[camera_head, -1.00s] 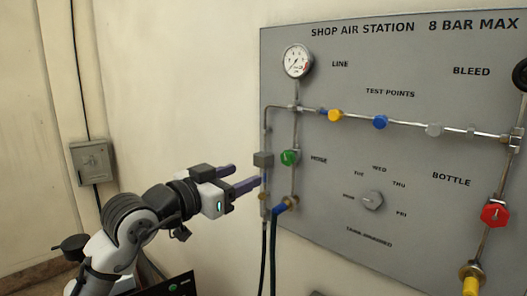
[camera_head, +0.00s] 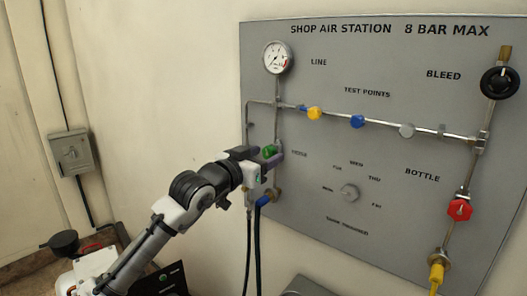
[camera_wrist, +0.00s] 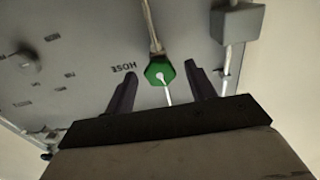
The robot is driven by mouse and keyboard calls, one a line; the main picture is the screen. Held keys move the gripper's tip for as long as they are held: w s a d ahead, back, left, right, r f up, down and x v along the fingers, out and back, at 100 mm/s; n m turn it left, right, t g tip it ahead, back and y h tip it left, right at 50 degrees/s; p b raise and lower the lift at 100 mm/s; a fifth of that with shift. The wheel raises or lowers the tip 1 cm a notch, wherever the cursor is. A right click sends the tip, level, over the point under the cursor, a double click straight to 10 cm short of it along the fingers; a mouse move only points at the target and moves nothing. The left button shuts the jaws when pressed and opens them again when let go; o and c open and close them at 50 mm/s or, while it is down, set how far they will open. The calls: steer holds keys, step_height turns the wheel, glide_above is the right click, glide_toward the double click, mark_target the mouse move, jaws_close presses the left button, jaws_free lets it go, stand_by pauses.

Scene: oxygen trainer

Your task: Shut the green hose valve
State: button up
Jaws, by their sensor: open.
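The green hose valve (camera_head: 268,151) is a green knob on the pipe at the left of the grey panel, beside the HOSE label. In the wrist view the green knob (camera_wrist: 160,72) is hexagonal with a pale mark and lies between my two fingers. My gripper (camera_head: 272,157) is at the valve, with its fingers on either side of the knob. In the wrist view my gripper (camera_wrist: 162,82) is open, with a gap showing between each finger and the knob. In the head view part of the knob is hidden by the gripper.
A grey block (camera_wrist: 238,22) on the neighbouring pipe is close to one finger. A blue-ended hose fitting (camera_head: 264,199) is below the valve. A gauge (camera_head: 278,57) is above. A red bottle valve (camera_head: 459,209) and a black bleed knob (camera_head: 499,82) are far right.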

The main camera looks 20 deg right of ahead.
steer(key=shift+d, duration=0.15)
steer(key=shift+c, duration=0.4)
steer(key=c, duration=0.9)
steer(key=shift+f+m+b, duration=0.2)
steer(key=shift+m+b, duration=0.5)
steer(key=shift+b, duration=0.15)
steer(key=shift+r+m+b, duration=0.2)
steer(key=shift+m+b, duration=0.35)
steer(key=shift+m, duration=0.35)
steer(key=o, duration=1)
